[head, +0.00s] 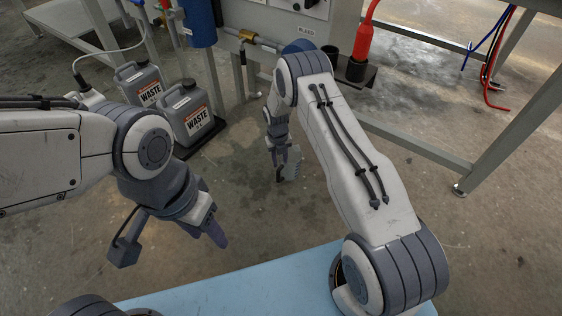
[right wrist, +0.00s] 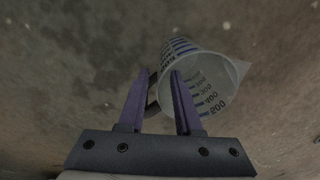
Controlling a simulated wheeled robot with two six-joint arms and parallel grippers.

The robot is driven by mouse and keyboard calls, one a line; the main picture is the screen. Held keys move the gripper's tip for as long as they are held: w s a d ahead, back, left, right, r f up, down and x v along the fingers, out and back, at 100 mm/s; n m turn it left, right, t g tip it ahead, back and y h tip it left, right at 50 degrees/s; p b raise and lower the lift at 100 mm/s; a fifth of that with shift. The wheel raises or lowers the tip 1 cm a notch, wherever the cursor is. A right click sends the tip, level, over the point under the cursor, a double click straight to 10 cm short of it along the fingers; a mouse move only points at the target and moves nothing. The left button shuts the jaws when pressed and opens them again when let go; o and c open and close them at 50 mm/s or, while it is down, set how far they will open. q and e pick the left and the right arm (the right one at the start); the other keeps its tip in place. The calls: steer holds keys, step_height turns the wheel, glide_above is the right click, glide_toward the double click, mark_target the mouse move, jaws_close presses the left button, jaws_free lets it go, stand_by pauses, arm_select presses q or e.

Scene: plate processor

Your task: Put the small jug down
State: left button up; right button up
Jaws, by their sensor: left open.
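The small jug (head: 292,163) is a clear, see-through measuring vessel. In the right wrist view the jug (right wrist: 205,88) shows blue graduation marks, its open mouth and a pouring lip. My right gripper (head: 277,168) points down beside it in the head view. In the right wrist view my right gripper (right wrist: 160,72) has its two purple fingers at the jug's dark handle, which is partly hidden. The jug appears held there, with only floor seen behind it. My left gripper (head: 217,234) is open and empty, pointing down, away from the jug.
Two grey waste canisters (head: 187,113) stand on a dark tray at the left. A light blue surface (head: 240,286) lies at the front. The concrete floor in the middle is clear.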

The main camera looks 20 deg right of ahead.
steer(key=s+a+r+m, duration=0.4)
steer(key=a+r+m, duration=0.1)
steer(key=r, duration=0.4)
steer(key=s+a+r+m, duration=0.4)
steer(key=a+r, duration=0.1)
steer(key=r, duration=0.4)
steer(key=s+a+r+m, duration=0.5)
steer(key=r, duration=0.3)
arm_select(q)
steer(key=shift+r, duration=0.6)
arm_select(e)
steer(key=s+r+m, duration=0.3)
steer(key=s+m, duration=0.1)
steer(key=s, duration=0.3)
steer(key=s+r+m+y, duration=0.1)
steer(key=s+r+m, duration=0.2)
steer(key=s+m, duration=0.2)
steer(key=s+d+r+m, duration=0.1)
steer(key=s+m, duration=0.4)
steer(key=s, duration=0.6)
steer(key=shift+s+r+y, duration=0.25)
steer(key=shift+r+y, duration=0.05)
steer(key=shift+r, duration=0.6)
steer(key=shift+d, duration=0.1)
arm_select(q)
step_height(320, 180, up, 57)
steer(key=p, duration=5.7)
steer(key=shift+p, duration=0.3)
arm_select(e)
step_height(320, 180, up, 57)
